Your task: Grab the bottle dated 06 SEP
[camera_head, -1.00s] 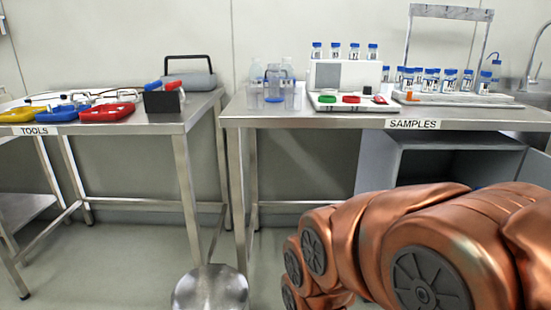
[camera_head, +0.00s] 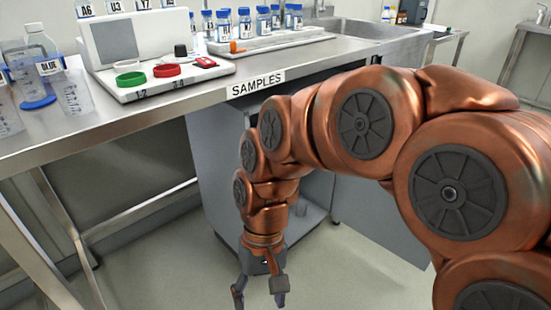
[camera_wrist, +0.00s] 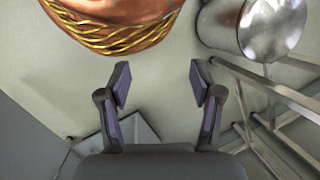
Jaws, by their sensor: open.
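Several small blue-capped sample bottles (camera_head: 244,22) stand on a tray on the bench marked SAMPLES, at the upper middle of the head view. Their labels are too small to read a date, so I cannot tell which one is dated 06 SEP. More labelled bottles (camera_head: 122,8) stand in the top of the white device, cut by the upper edge of the picture. My gripper (camera_head: 259,296) hangs low in front of the bench, well below its top and apart from the bottles. In the wrist view my gripper (camera_wrist: 160,82) is open and empty above the floor.
Beakers and a bottle marked BLUE (camera_head: 42,45) stand at the left. The bench edge and a grey cabinet (camera_head: 215,160) lie behind my arm.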

